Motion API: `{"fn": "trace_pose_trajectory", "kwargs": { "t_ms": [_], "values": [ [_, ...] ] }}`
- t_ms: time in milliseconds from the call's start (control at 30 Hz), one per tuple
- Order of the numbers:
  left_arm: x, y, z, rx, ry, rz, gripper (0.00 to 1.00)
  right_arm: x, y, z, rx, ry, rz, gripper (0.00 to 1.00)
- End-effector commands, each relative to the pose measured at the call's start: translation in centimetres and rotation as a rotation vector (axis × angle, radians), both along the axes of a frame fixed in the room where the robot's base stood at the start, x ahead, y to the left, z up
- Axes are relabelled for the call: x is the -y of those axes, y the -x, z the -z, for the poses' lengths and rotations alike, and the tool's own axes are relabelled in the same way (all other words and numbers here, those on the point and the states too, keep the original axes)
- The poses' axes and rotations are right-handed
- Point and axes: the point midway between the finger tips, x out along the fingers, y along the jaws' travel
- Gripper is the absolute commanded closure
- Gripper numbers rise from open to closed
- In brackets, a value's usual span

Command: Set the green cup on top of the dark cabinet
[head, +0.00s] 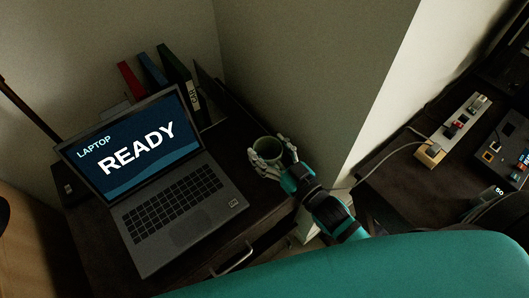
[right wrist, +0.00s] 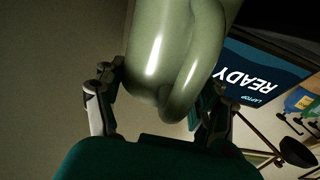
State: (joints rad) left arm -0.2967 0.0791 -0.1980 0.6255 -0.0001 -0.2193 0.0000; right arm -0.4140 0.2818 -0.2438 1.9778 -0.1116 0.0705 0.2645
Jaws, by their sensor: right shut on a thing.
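The green cup (head: 266,148) is at the right side of the dark cabinet in the head view, beside the laptop. My right gripper (head: 272,165) is shut around it, with fingers on both sides. In the right wrist view the cup (right wrist: 175,50) is large and glossy, its handle toward the right, between the fingers of my right gripper (right wrist: 160,112). The dark cabinet (head: 255,217) has a dark top and a handle at its front. I cannot tell whether the cup touches the cabinet top. My left gripper is not in view.
An open laptop (head: 165,215) covers much of the cabinet top; its screen reads READY. Several binders (head: 175,75) stand behind it. A wall corner (head: 300,80) rises just behind the cup. A power strip (head: 460,125) with a cable lies to the right.

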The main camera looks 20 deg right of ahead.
Motion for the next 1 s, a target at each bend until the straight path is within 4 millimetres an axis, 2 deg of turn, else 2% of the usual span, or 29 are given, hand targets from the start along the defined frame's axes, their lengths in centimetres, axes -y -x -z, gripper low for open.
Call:
{"fn": "trace_pose_trajectory", "kwargs": {
  "t_ms": [167, 233, 400, 767, 800, 1000],
  "values": [
    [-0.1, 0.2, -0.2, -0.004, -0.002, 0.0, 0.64, -1.2, -1.3, -0.1, 0.003, -0.001, 0.0, 0.74],
    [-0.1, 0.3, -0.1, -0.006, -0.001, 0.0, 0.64, -1.0, -1.0, 1.6, -0.003, 0.001, 0.001, 0.74],
    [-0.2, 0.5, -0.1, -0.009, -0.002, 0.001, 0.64, -1.0, -1.0, 3.4, 0.001, 0.0, 0.001, 0.74],
    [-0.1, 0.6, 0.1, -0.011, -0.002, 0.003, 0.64, -0.9, -1.0, 3.9, 0.002, 0.0, 0.0, 0.74],
    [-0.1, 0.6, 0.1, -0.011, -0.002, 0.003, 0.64, -0.9, -1.0, 3.9, 0.0, 0.001, 0.0, 0.28],
    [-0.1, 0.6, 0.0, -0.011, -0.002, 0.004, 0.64, -0.9, -0.9, 3.9, 0.0, 0.001, 0.0, 0.05]
  ]
}}
